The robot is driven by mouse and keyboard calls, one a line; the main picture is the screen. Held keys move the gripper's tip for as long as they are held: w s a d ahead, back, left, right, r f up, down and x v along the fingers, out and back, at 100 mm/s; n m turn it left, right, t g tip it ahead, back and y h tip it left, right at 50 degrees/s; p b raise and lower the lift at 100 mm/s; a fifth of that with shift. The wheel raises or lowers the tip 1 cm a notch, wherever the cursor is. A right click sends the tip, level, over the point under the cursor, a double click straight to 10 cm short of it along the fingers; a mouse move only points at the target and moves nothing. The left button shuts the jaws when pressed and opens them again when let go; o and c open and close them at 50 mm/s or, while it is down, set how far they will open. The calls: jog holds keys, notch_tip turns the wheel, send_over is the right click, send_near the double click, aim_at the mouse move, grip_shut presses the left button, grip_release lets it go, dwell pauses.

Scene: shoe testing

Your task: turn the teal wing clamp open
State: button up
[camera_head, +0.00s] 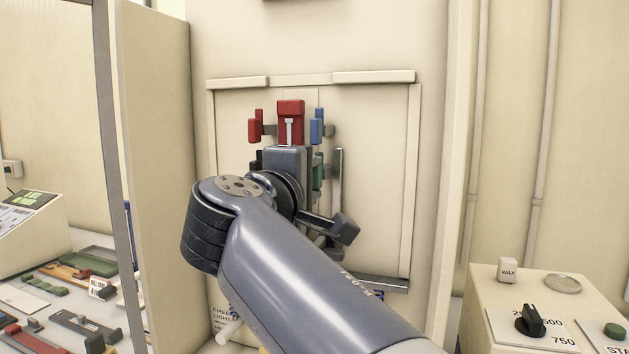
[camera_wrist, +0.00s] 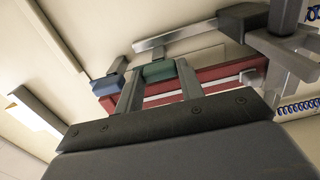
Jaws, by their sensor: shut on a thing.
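The teal wing clamp (camera_head: 318,172) shows as a narrow green strip on the cream panel, partly hidden behind my arm. In the wrist view the teal clamp (camera_wrist: 157,73) sits between the two fingertips of my gripper (camera_wrist: 158,70), which is shut on it. In the head view my wrist hides the fingers. A grey metal bar lies beyond the clamp in the wrist view; how far the clamp is turned I cannot tell.
A blue clamp (camera_head: 316,126) is just above the teal one. A red block (camera_head: 290,108) and a red clamp (camera_head: 254,126) are up and left. A control box with a black knob (camera_head: 530,320) stands at lower right. A tool-covered bench is at left.

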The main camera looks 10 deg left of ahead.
jog(key=o, duration=1)
jog(key=s, duration=0.7)
jog(key=s+b, duration=0.1)
jog(key=s, duration=0.2)
jog(key=shift+s+a, duration=0.4)
jog(key=w, duration=0.7)
jog(key=w+p, duration=0.1)
jog(key=w, duration=0.2)
jog(key=shift+w+d, duration=0.4)
